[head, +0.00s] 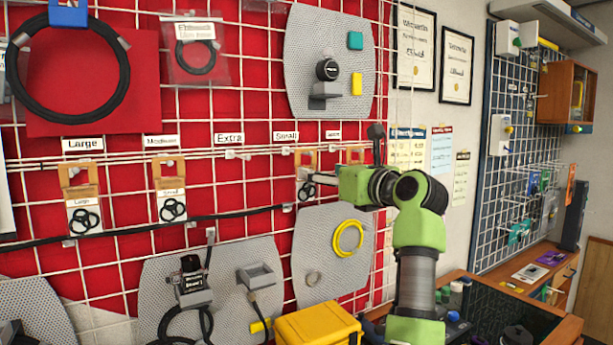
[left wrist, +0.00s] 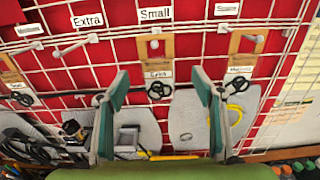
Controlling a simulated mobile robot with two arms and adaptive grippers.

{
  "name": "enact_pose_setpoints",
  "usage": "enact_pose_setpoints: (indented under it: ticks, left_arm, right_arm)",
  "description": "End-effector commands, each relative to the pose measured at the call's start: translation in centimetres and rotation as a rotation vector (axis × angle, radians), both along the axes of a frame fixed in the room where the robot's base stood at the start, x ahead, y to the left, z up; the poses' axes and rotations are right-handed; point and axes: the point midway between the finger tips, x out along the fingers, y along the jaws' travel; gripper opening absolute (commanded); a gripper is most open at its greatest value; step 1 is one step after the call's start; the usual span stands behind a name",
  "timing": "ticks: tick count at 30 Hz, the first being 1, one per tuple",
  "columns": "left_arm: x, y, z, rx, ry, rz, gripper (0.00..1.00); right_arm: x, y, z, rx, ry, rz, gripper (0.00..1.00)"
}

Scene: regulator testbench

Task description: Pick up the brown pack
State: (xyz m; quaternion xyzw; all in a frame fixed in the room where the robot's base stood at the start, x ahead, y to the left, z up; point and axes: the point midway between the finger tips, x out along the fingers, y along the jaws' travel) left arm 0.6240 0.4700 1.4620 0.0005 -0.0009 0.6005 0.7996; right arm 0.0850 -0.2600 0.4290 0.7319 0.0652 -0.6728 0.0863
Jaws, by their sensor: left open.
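Several brown packs, cards with clear bags of black rings, hang on the red grid wall. In the head view one brown pack (head: 83,198) hangs at the left, another (head: 172,192) beside it, and a third (head: 304,165) is partly behind my left gripper (head: 322,179). In the left wrist view a brown pack (left wrist: 157,52) under the "Small" label lies between the spread fingers of my left gripper (left wrist: 160,80). The gripper is open and empty; I cannot tell its distance from the pack. Another brown pack (left wrist: 243,52) hangs right of it. My right gripper is not in view.
Wire hooks (head: 238,155) stick out of the grid near the packs. Grey panels (head: 150,280) with fittings and a yellow cable ring (head: 347,238) are below. A yellow box (head: 318,326) stands low, and a wooden-edged bin (head: 570,325) is at the right.

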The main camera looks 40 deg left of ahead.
Motion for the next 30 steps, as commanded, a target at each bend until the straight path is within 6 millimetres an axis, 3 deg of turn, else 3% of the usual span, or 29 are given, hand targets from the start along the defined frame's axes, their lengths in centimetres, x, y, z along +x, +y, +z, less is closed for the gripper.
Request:
enact_pose_setpoints:
  ticks: [11, 19, 27, 28, 30]
  left_arm:
    - [0.7, 3.4, 0.7, 0.001, 0.002, 0.004, 0.61]
    - [1.4, 6.5, 0.9, 0.002, 0.003, 0.002, 0.61]
    - [1.6, 6.9, 0.6, 0.001, 0.001, 0.001, 0.61]
    - [1.6, 6.9, 0.6, 0.001, 0.001, 0.001, 0.58]
    - [1.6, 6.9, 0.6, 0.001, 0.001, 0.001, 0.40]
  right_arm:
    - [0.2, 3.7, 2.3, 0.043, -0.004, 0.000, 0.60]
    - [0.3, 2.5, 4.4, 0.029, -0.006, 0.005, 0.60]
    - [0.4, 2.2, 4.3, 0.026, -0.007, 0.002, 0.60]
    - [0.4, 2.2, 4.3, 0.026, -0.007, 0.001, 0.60]
    - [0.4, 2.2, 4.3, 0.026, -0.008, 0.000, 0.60]
